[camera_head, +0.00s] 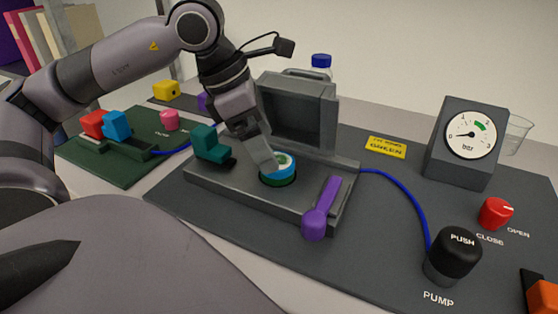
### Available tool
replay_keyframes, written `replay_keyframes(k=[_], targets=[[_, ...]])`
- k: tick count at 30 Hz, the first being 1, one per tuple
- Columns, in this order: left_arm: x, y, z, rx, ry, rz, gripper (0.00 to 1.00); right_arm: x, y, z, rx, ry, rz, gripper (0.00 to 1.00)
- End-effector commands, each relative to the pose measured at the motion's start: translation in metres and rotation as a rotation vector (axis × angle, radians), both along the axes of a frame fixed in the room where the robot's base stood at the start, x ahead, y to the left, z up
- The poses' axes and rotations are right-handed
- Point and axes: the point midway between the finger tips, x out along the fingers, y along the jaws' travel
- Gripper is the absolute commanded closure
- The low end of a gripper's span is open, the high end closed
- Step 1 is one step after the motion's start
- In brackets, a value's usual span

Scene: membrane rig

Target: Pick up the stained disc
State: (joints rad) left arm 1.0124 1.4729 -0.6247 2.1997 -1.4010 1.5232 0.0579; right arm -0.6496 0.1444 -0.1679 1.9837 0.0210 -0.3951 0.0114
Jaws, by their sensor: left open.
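A round stack sits in the round seat of the grey rig (230,182). It shows a blue ring and green at its edge. A pale disc with a green patch (284,160) lies at its top, and I take it for the stained disc. My left gripper (270,167) points down at the stack, its fingertips at the disc's left side. It is open, and it hides part of the disc. I cannot tell whether the fingers touch it. My right gripper is not in view.
The rig's raised lid (298,112) stands behind the seat. A purple lever (320,208) is at the front right and a teal block (210,143) at the left. A blue hose runs to the black pump knob (455,250). A gauge (468,140) stands at the right.

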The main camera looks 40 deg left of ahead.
Motion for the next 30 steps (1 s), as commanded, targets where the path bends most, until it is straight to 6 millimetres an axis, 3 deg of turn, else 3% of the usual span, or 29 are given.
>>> replay_keyframes(k=[6, 14, 20, 30], targets=[[0.008, -0.007, -0.027, -0.001, 0.002, 0.0, 0.08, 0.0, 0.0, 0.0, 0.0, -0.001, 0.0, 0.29], [0.009, -0.008, -0.029, -0.002, 0.0, 0.001, 0.08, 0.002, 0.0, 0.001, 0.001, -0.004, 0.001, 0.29], [0.009, -0.008, -0.029, -0.002, 0.0, 0.001, 0.68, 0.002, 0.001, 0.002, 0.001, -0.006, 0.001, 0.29], [0.009, -0.008, -0.028, -0.001, -0.001, 0.0, 0.68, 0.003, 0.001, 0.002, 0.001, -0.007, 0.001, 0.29]])
